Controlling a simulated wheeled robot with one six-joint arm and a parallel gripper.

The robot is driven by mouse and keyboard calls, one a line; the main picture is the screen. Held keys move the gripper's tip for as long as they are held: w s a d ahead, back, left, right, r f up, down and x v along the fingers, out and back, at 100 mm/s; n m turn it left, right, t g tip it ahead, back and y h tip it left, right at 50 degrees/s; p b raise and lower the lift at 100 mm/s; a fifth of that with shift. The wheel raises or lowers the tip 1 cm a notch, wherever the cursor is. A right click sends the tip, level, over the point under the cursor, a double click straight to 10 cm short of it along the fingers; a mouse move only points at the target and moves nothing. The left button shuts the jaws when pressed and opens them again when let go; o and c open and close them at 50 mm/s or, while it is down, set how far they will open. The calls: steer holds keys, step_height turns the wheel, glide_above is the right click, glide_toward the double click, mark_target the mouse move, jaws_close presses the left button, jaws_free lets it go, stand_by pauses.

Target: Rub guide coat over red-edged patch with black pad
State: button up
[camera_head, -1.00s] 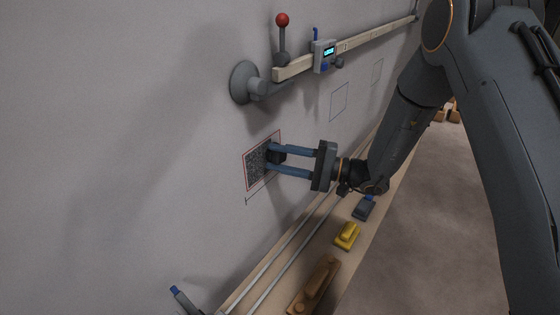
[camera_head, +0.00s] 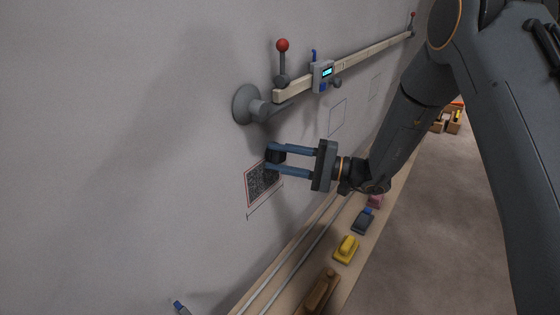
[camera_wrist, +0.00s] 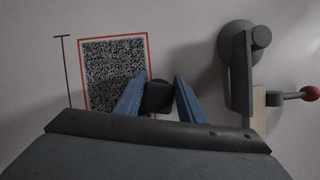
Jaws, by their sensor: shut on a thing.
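The red-edged patch (camera_head: 257,184) is on the grey wall, filled with dark speckled coat. It also shows in the wrist view (camera_wrist: 105,70), where a pale strip runs inside its right edge. My gripper (camera_head: 272,161) is shut on the black pad (camera_head: 274,153). The pad is at the patch's upper right side in the head view and partly covers it. In the wrist view the pad (camera_wrist: 157,97) sits between the blue fingers at the patch's right edge, overlapping the red line. I cannot tell whether the pad touches the wall.
A wooden rail (camera_head: 350,65) on a round wall mount (camera_head: 247,104) carries a digital gauge (camera_head: 323,76) and a red-knobbed lever (camera_head: 282,60). The ledge below holds a yellow block (camera_head: 346,249), a brown block (camera_head: 319,292) and a dark block (camera_head: 363,221). Bare wall lies left.

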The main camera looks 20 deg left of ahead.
steer(key=shift+d+f+b, duration=0.15)
steer(key=shift+f+b, duration=4.1)
steer(key=shift+f, duration=2.45)
steer(key=o, duration=0.5)
steer(key=c, duration=0.5)
steer(key=shift+s+d, duration=0.1)
steer(key=shift+d, duration=0.1)
steer(key=shift+s+d, duration=0.15)
steer(key=shift+d, duration=0.25)
steer(key=shift+s+d+r+p, duration=0.1)
steer(key=shift+s+d+p, duration=0.15)
steer(key=shift+d, duration=0.55)
steer(key=shift+s+d+f+p, duration=0.1)
steer(key=shift+s+d+p, duration=0.1)
steer(key=shift+d, duration=0.6)
steer(key=shift+s+d+r+p, duration=0.1)
steer(key=shift+s+d+p, duration=0.15)
steer(key=shift+d, duration=0.55)
steer(key=shift+d, duration=0.15)
